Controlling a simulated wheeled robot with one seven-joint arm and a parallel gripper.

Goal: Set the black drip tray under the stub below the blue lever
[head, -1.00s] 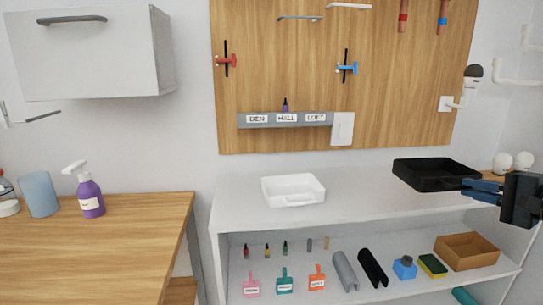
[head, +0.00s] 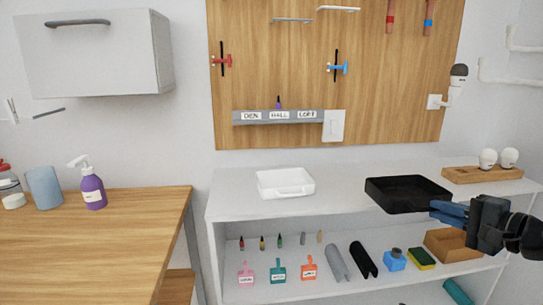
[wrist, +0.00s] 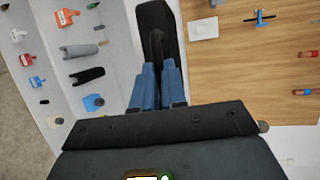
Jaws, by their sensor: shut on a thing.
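The black drip tray (head: 400,188) is held by its handle end in my gripper (head: 440,208), roughly level, over the right part of the white shelf top. Whether it touches the top is hard to tell. In the wrist view the tray (wrist: 168,22) extends away from the blue fingers of my gripper (wrist: 157,72), which are closed on it. The blue lever (head: 339,68) is on the wooden board, left of and above the tray; it also shows in the wrist view (wrist: 259,19). A stub below it is too small to make out.
A white tray (head: 285,183) stands on the shelf top (head: 335,190), left of the black tray. A wooden holder with white bulbs (head: 482,174) is at the back right. A red lever (head: 222,61) is on the board. The top between the trays is clear.

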